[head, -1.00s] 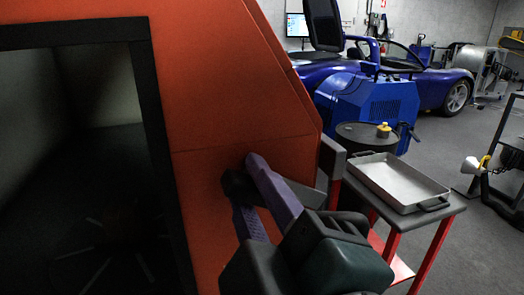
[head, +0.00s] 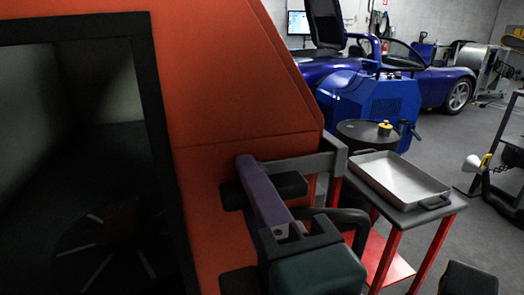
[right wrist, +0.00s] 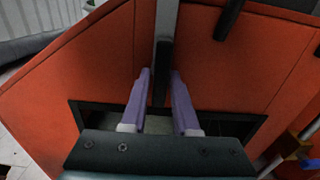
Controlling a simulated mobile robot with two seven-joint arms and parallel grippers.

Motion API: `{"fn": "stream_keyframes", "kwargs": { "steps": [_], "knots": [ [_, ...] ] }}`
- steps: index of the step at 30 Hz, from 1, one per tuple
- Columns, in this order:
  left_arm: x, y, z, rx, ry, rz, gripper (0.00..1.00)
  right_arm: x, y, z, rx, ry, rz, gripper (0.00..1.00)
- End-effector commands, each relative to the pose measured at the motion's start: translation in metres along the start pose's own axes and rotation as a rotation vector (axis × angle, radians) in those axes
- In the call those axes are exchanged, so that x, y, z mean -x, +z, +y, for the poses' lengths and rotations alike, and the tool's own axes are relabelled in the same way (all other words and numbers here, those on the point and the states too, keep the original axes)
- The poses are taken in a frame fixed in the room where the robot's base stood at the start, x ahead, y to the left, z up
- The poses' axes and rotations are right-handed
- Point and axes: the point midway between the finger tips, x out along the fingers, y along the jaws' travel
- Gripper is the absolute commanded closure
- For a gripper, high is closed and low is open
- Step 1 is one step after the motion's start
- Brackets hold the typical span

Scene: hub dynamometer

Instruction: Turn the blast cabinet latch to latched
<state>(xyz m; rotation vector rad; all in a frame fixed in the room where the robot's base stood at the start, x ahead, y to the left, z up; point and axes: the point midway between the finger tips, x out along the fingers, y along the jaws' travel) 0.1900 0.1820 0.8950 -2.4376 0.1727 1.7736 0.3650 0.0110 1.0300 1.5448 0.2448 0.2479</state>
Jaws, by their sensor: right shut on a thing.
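The orange blast cabinet (head: 215,75) fills the left of the head view, with a dark framed window (head: 70,150). Its latch has a dark handle (head: 293,185) on the lower right of the orange face. My right gripper (head: 246,165) is at the latch, and one purple finger crosses in front of the handle. In the right wrist view, the dark handle (right wrist: 161,88) stands between the two purple fingers of my right gripper (right wrist: 161,73), which is shut on it. The finger hides part of the handle in the head view. My left gripper is not in view.
Right of the cabinet, a grey cart (head: 440,213) with red legs carries a metal tray (head: 400,182). A dark drum (head: 358,133) with a yellow-capped item (head: 385,128) stands behind it. A blue car (head: 440,85) is farther back.

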Motion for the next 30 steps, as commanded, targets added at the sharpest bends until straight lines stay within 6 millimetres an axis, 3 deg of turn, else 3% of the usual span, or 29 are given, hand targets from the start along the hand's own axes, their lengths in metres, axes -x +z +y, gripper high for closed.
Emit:
{"fn": "stream_keyframes", "kwargs": {
  "steps": [11, 12, 19, 30],
  "knots": [
    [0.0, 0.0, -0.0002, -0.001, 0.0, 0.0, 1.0, 0.0, -0.0001, 0.0, 0.004, 0.0, 0.0, 1.0],
    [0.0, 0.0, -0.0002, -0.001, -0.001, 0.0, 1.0, 0.0, -0.0001, 0.0, 0.004, 0.0, 0.0, 0.68],
    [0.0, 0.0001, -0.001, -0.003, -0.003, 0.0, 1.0, 0.0, 0.0, 0.0, 0.003, 0.0, 0.0, 0.43],
    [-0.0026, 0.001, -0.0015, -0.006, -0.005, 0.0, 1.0, 0.0089, -0.0001, -0.0021, 0.002, -0.002, 0.0, 0.43]
  ]
}}
